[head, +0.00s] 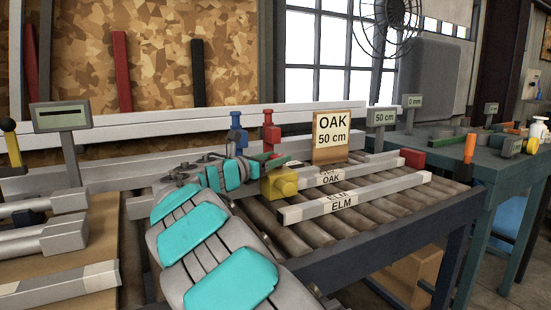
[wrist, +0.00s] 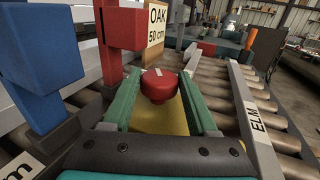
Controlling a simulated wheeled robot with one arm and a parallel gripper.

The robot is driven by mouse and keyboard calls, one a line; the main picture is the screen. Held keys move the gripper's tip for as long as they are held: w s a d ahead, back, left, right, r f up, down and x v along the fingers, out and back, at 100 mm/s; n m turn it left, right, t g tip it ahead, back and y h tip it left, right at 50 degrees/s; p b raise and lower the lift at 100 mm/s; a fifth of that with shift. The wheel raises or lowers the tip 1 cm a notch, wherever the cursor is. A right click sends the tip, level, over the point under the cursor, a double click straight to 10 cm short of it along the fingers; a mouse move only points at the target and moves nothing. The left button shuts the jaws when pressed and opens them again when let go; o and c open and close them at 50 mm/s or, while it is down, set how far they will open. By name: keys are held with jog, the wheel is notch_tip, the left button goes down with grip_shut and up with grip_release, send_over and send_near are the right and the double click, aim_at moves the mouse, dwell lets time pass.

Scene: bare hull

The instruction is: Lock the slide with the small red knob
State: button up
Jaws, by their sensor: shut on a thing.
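The small red knob (wrist: 160,86) sits over a yellow block in the wrist view, with a short pale mark on its top. My gripper (wrist: 160,78) has its green fingers on either side of the knob and is shut on it. In the head view my gripper (head: 264,158) is at the yellow block (head: 282,184), which is on the roller table. I cannot make out the knob in the head view. The yellow block also shows in the wrist view (wrist: 160,122), below the knob and partly hidden by my gripper.
A blue post (head: 237,130) and a larger red post (head: 270,132) stand close by on the left. An OAK 50 cm sign (head: 331,133) stands behind. Bars marked OAK (head: 345,174) and ELM (head: 355,197) lie across the rollers. A red block (head: 413,159) is further right.

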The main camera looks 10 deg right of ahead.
jog(key=shift+w+a+f+m+g+h, duration=0.15)
jog(key=shift+m+g+h, duration=0.35)
jog(key=shift+g, duration=0.25)
jog(key=shift+w+d+r+m+g+h, duration=0.1)
jog(key=shift+m+g+h, duration=0.3)
jog(key=shift+m+g, duration=0.3)
jog(key=shift+m+g+h, duration=0.3)
jog(key=shift+g, duration=0.25)
jog(key=shift+m+g, duration=0.3)
jog(key=shift+g, duration=0.2)
jog(key=o, duration=1.4)
jog(key=shift+s+a, duration=0.1)
jog(key=shift+a, duration=0.05)
